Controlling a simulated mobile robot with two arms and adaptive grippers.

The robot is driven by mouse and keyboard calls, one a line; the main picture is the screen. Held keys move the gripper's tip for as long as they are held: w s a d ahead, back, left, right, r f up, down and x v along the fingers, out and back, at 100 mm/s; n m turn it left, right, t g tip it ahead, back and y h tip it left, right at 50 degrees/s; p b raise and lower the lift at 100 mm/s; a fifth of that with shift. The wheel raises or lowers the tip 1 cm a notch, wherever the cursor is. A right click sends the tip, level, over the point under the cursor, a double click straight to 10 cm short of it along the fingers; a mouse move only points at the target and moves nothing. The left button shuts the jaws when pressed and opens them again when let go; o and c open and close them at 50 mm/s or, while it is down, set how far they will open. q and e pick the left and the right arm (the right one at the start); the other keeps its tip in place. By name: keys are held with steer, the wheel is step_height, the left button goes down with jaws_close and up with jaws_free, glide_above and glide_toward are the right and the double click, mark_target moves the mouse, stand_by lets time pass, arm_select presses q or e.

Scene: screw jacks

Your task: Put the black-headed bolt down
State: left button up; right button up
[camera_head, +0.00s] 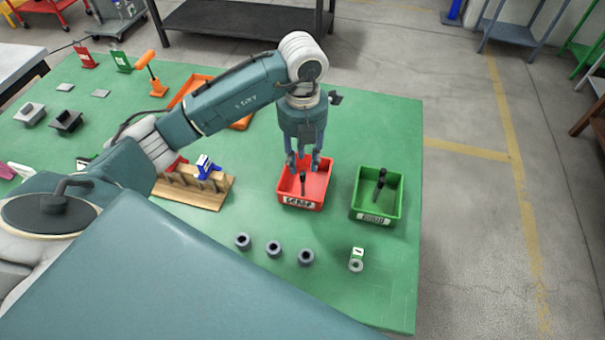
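My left gripper (304,166) points straight down over the red bin (322,190), with its two fingers apart near the bin's back rim. A dark bolt (302,184) with a black head shows in the red bin, just below and between the fingertips, and looks clear of them. Whether it rests on the bin floor is hard to tell. The green bin (396,199) to the right holds dark bolt-like parts (380,184). My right gripper is not in view.
A wooden rack (205,194) with a blue-and-white piece (207,168) stands left of the red bin. Grey rings (274,249) and a small white-green part (357,258) lie in front. An orange tray (190,90) sits behind my arm. The green table's front right is clear.

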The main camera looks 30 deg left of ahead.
arm_select(q)
step_height(320, 180, up, 5)
steer(key=shift+f+b, duration=0.1)
steer(key=shift+b, duration=0.25)
steer(key=shift+s, duration=0.1)
stand_by(0.3)
